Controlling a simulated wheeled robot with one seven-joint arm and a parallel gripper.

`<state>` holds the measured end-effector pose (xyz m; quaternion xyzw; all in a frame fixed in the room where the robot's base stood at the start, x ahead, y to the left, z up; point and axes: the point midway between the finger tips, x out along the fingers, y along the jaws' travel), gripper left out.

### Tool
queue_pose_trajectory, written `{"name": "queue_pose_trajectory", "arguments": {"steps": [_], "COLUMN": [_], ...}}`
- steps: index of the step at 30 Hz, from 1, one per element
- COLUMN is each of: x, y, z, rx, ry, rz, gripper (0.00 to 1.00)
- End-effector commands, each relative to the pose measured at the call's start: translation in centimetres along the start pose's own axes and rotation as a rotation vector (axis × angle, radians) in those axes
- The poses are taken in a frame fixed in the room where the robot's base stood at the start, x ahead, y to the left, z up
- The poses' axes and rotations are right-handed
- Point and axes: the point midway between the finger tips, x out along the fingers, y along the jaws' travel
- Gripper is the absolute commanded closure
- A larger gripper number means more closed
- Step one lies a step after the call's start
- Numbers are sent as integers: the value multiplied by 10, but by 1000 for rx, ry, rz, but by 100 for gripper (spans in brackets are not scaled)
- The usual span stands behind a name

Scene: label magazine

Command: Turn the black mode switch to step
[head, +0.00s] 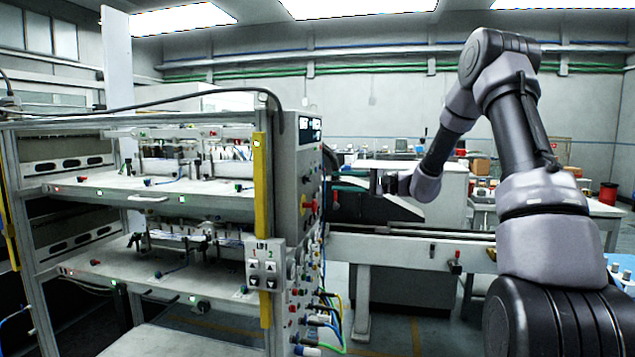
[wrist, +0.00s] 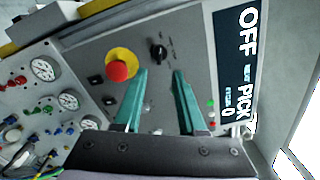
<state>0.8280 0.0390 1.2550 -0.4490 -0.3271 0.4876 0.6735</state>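The black mode switch (wrist: 158,51) is a small round knob on the grey control panel (wrist: 196,58), with small labels around it too small to read. It shows just beyond my fingertips in the wrist view. My gripper (wrist: 160,72) is open, with its two teal fingers apart and nothing between them. The knob appears between the finger lines but ahead of the tips, not touched. In the head view my gripper (head: 376,182) is right of the control box (head: 306,165), facing its panel across a gap. The switch cannot be made out clearly there.
A red emergency stop on a yellow disc (wrist: 117,70) sits left of the switch, close to my left finger. A display (wrist: 236,65) reads OFF and PICK. Gauges (wrist: 43,69) and cables are further left. The shelf rack (head: 150,190) stands left of the box.

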Motion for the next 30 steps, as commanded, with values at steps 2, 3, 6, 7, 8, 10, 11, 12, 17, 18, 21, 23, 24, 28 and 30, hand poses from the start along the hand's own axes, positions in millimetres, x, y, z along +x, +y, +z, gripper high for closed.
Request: {"name": "queue_pose_trajectory", "arguments": {"steps": [2,3,6,7,8,10,11,12,17,18,21,23,24,28,30], "x": [18,25,44,49,53,62,65,68,76,76,76,76,76,76,76], "y": [1,1,1,1,1,1,1,1,1,1,1,1,1,1,1], "z": [1,1,1,1,1,1,1,1,0,0,0,0,0,0,1], "rx": [0,0,-2,-1,0,0,0,0,0,0,0,0,0,0,0], "ry": [-4,-4,-4,-3,-3,-3,-2,-2,-1,-1,0,0,0,0,0], "rz": [2,3,3,3,3,3,3,3,3,3,3,3,3,3,3], "gripper": [60,60,60,60,60,60,60,60,60,60,60,60,60,100,100]}}
